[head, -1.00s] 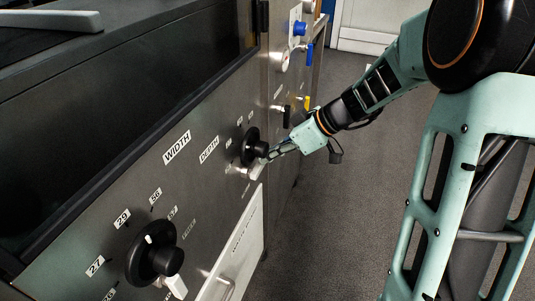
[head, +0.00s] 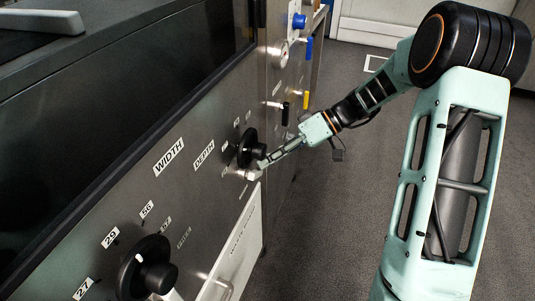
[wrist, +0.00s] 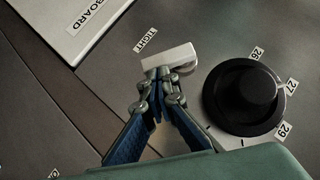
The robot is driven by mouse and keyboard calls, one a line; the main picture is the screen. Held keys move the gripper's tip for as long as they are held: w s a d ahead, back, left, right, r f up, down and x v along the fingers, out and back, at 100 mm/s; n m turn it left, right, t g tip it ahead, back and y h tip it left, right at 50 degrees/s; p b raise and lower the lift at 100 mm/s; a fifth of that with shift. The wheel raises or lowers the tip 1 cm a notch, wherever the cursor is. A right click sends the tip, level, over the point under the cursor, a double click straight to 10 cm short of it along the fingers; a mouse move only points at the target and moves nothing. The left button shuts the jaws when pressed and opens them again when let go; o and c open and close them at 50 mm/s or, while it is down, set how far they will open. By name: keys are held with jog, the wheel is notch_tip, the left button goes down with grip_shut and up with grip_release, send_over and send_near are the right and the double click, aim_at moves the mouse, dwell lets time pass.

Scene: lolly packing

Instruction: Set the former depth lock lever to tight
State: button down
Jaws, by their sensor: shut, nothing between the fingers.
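The depth lock lever is a small white bar (wrist: 168,57) on the dark panel in the wrist view. Its left end lies just below the TIGHT label (wrist: 146,40). It also shows in the head view as a small pale piece (head: 252,175) below the depth knob (head: 247,148). My gripper (wrist: 162,75) is shut and empty, its fingertips at the near side of the bar. Whether they touch it I cannot tell. In the head view my gripper (head: 263,163) reaches in from the right and partly covers the lever.
The round black depth knob (wrist: 245,97) stands close to the right of my fingers, with numbers around it. The width knob (head: 148,268) is at the lower left of the head view. A white board (head: 237,240) is below the lever. Open floor (head: 340,220) lies right.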

aim_at(261, 174)
jog(key=f+m+g+y, duration=0.3)
jog(key=m+g, duration=0.1)
jog(key=shift+s+a+f+y, duration=0.15)
jog(key=shift+s+f+y, duration=0.1)
jog(key=shift+s+y, duration=0.1)
dwell(0.4)
